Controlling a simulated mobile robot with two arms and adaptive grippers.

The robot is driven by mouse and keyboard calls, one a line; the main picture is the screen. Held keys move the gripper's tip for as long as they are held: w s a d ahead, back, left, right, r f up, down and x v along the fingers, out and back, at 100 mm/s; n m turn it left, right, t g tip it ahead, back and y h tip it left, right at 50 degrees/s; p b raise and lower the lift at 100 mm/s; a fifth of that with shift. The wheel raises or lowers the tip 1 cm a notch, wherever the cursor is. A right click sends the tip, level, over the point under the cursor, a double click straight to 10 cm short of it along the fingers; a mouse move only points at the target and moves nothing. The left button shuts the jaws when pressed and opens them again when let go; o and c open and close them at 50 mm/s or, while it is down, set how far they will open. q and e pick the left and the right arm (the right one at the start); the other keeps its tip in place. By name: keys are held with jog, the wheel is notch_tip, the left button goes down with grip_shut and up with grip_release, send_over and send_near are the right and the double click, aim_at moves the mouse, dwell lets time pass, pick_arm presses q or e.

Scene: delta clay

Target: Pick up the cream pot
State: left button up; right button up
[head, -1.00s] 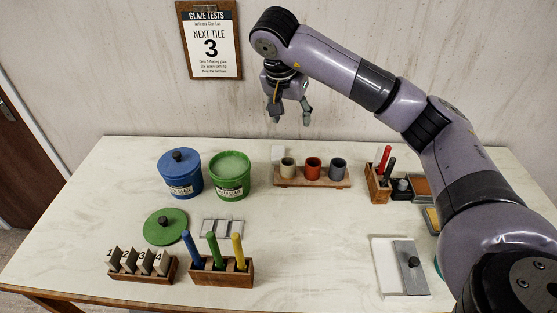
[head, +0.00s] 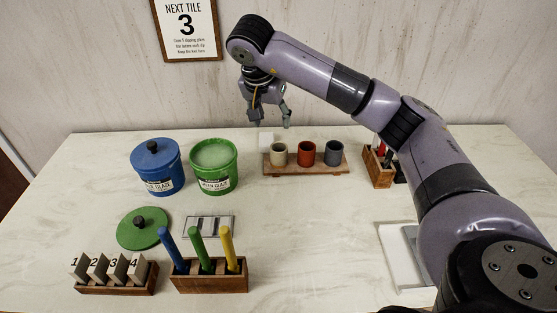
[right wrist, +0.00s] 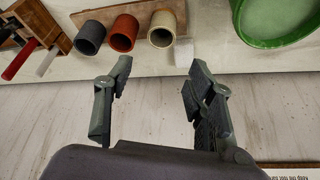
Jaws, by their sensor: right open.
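The cream pot (head: 278,154) stands upright at the left end of a wooden stand (head: 300,171), left of a red pot (head: 306,153) and a grey pot (head: 333,153). In the right wrist view the cream pot (right wrist: 162,30) shows above the gap between my fingers, with its open mouth facing the camera. My right gripper (head: 269,122) is open and empty, raised above and behind the cream pot near the wall. Its two spread fingers also show in the right wrist view (right wrist: 158,100), apart from the pot. My left gripper is not in view.
A green glaze bucket (head: 214,168) and a lidded blue bucket (head: 158,168) stand left of the stand. A wooden holder (head: 378,168) with red and black tools is to the right. A small white block (head: 266,140) sits behind the cream pot.

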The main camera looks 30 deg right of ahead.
jog(key=p, duration=0.2)
send_near(279, 149)
jog(key=shift+s+d+f, duration=0.15)
jog(key=shift+s+f, duration=0.05)
jog(key=shift+f, duration=0.25)
jog(key=shift+s+d+f, duration=0.15)
jog(key=shift+s+f, duration=0.05)
jog(key=shift+f, duration=0.55)
jog(key=p+x, duration=0.2)
jog(key=x, duration=0.3)
jog(key=shift+w+a, duration=0.1)
jog(key=shift+a, duration=0.1)
jog(key=shift+d+f, duration=0.15)
jog(key=shift+f, duration=0.15)
jog(key=c, duration=1)
